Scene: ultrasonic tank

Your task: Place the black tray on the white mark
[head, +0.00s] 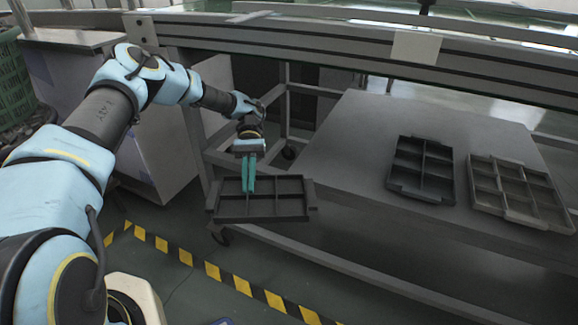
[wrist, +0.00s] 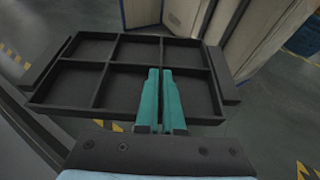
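A black tray (head: 292,207) with several square compartments hangs in the air left of the grey table, above the floor. My gripper (head: 248,188) has its teal fingers close together on the tray, at an inner divider. In the wrist view the tray (wrist: 86,48) spreads out beyond the fingers (wrist: 160,80), roughly level. The part of the divider between the fingers is hidden. A white rectangle (head: 416,47) shows on the rail behind the table; I cannot tell whether it is the white mark. No white mark shows on the visible table top.
The grey table (head: 350,140) has free room on its left and middle. A second black tray (head: 407,188) and a grey tray (head: 518,190) lie on its right part. A metal frame (head: 285,125) stands behind my gripper. Yellow-black tape (head: 212,272) marks the floor.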

